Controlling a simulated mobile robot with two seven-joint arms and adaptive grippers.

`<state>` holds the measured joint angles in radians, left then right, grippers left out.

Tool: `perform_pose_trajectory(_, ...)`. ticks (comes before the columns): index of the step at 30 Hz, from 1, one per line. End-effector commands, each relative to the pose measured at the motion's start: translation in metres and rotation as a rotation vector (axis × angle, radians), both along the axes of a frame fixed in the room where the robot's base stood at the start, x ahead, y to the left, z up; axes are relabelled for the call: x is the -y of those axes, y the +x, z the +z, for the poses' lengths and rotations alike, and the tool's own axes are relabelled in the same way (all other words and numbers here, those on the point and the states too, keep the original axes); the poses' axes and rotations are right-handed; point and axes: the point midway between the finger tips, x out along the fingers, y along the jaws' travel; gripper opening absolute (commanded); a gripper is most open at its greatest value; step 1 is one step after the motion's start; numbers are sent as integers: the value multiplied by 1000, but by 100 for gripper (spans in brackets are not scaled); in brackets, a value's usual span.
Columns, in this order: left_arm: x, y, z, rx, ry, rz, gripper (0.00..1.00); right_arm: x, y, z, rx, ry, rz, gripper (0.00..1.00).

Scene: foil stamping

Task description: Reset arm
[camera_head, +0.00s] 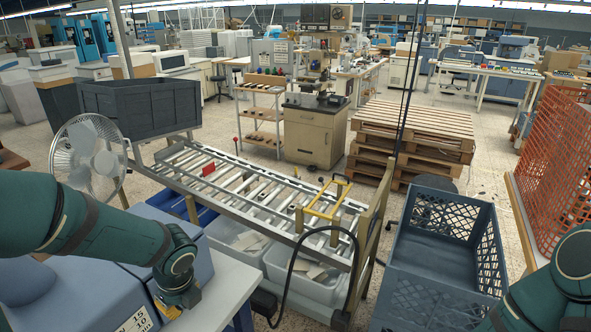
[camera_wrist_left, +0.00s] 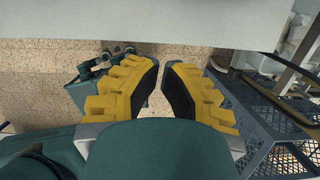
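My left arm comes in from the left in the head view and bends down above the corner of a pale table. The left gripper (camera_head: 185,302) hangs at its end, with a little yellow showing and the rest hidden by the wrist. In the left wrist view, the yellow fingers of the left gripper (camera_wrist_left: 161,75) stand apart with black pads facing each other. Floor shows between them, and they hold nothing. My right arm shows at the lower right of the head view; its gripper is out of the picture.
The pale table (camera_head: 222,288) lies beside the left gripper. A roller conveyor (camera_head: 235,187) with a yellow frame (camera_head: 325,210) fills the middle. A blue-grey crate (camera_head: 440,262) stands to its right, a fan (camera_head: 88,150) at left. Wooden pallets (camera_head: 415,125) are stacked behind.

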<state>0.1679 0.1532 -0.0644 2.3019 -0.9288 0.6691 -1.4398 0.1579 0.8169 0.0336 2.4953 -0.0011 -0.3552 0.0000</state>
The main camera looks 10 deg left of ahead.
Motion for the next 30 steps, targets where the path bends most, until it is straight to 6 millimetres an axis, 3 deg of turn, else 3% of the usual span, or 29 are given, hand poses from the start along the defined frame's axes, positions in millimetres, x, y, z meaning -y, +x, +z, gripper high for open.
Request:
perform_pose_trajectory(5, 36, 1, -46, 12, -127, 143, 0, -1, -1, -16, -2, -1, 1, 80)
perform_pose_trajectory(8, 78, 1, -96, 16, -275, 358, 0, -1, -1, -34, -4, -3, 2, 80)
perform_pose_trajectory(12, 145, -6, -170, -16, -481, 800, 0, -3, -2, -63, -7, -5, 3, 80)
perform_pose_trajectory(18, 209, -24, -258, -80, -618, 1502, 0, -4, -4, -99, -14, -9, 4, 80)
perform_pose_trajectory(24, 229, -40, -307, -82, -615, 1969, 0, -4, -5, -118, -16, -12, 5, 80)
perform_pose_trajectory(30, 232, -44, -317, -72, -608, 2084, 0, -5, -5, -121, -16, -12, 6, 80)
